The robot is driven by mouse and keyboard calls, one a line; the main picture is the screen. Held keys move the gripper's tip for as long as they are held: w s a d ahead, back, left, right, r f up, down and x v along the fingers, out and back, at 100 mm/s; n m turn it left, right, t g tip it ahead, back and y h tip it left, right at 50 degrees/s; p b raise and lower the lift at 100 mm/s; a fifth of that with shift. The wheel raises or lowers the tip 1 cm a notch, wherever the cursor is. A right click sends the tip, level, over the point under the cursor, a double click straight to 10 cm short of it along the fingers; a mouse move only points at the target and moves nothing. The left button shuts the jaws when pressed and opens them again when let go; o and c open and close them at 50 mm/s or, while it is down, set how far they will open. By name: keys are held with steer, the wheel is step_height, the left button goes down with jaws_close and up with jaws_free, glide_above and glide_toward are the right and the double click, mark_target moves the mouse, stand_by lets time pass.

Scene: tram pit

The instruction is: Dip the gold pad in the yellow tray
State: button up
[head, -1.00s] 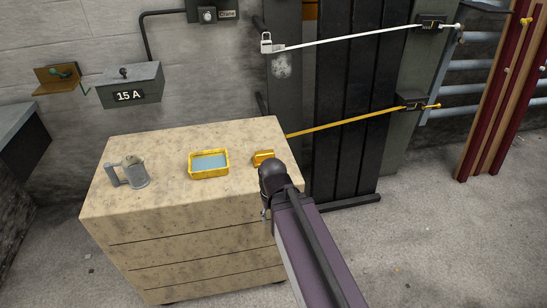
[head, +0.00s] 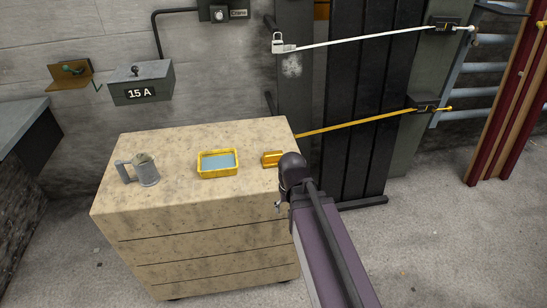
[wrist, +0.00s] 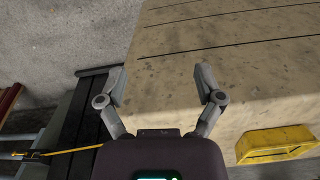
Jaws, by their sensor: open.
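The gold pad (head: 271,159) lies on the chest top near its right edge, just left of my arm's wrist in the head view. In the wrist view the pad (wrist: 275,144) is at the lower right, outside my fingers. The yellow tray (head: 217,175) stands left of the pad on the same top, with bluish liquid in it. My gripper (wrist: 161,82) is open and empty in the wrist view, its fingers over the chest's edge and front side. In the head view my own arm mostly hides it.
A grey box marked 15 A (head: 141,85) is on the wall behind. A yellow bar (head: 355,123) and a white bar (head: 360,38) cross the dark panels at right. Floor is open at right.

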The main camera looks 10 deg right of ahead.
mark_target(273, 153)
steer(key=w+r+m+p, duration=0.4)
steer(key=w+m, duration=0.1)
steer(key=w, duration=0.4)
steer(key=w+r+m+p, duration=0.4)
steer(key=w+r+m, duration=0.1)
steer(key=w, duration=0.4)
steer(key=w+r+m+p, duration=0.4)
steer(key=w+m+p, duration=0.1)
steer(key=w, duration=0.4)
steer(key=shift+w+r+m, duration=0.15)
steer(key=shift+m, duration=0.55)
step_height(273, 153, down, 9)
steer(key=b, duration=0.8)
steer(key=shift+r+b, duration=0.2)
steer(key=shift+b, duration=0.15)
steer(key=shift+f, duration=0.1)
steer(key=shift+s+f+b, duration=0.15)
steer(key=shift+f+b, duration=1.1)
steer(key=shift+b, duration=0.05)
steer(key=shift+s+f+b, duration=0.1)
steer(key=shift+f+b, duration=1.15)
steer(key=shift+b, duration=0.05)
